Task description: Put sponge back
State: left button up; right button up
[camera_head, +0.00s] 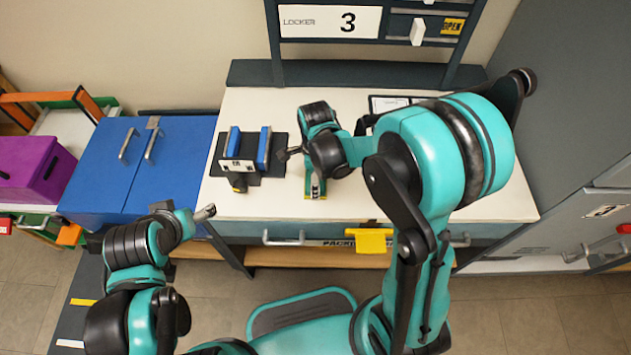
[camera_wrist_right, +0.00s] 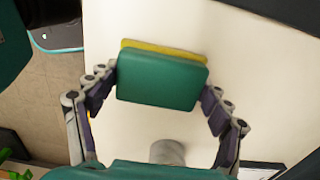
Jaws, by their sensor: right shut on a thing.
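The sponge (camera_wrist_right: 160,82) is a block with a green face and a yellow layer at its far edge. My right gripper (camera_wrist_right: 160,90) is shut on it, one finger at each side, above the pale worktop (camera_wrist_right: 225,60). In the head view, a small green and yellow piece (camera_head: 315,188) shows below my right wrist, mostly hidden by the arm; it looks like the sponge. My left gripper (camera_head: 205,213) hangs before the table's front left corner, away from the sponge. Its fingers are too small to read.
A black stand with blue uprights (camera_head: 263,148) is left of the right wrist on the worktop. A dark-framed sheet (camera_head: 388,103) lies at the back. Blue cabinets (camera_head: 100,165) and a purple box (camera_head: 35,170) stand left. A yellow cloth-like piece (camera_head: 370,240) hangs at the front.

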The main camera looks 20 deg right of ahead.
jog(key=shift+f, duration=0.35)
jog(key=shift+r, duration=0.15)
jog(key=shift+f, duration=0.25)
jog(key=o, duration=1.2)
jog(key=shift+r, duration=0.1)
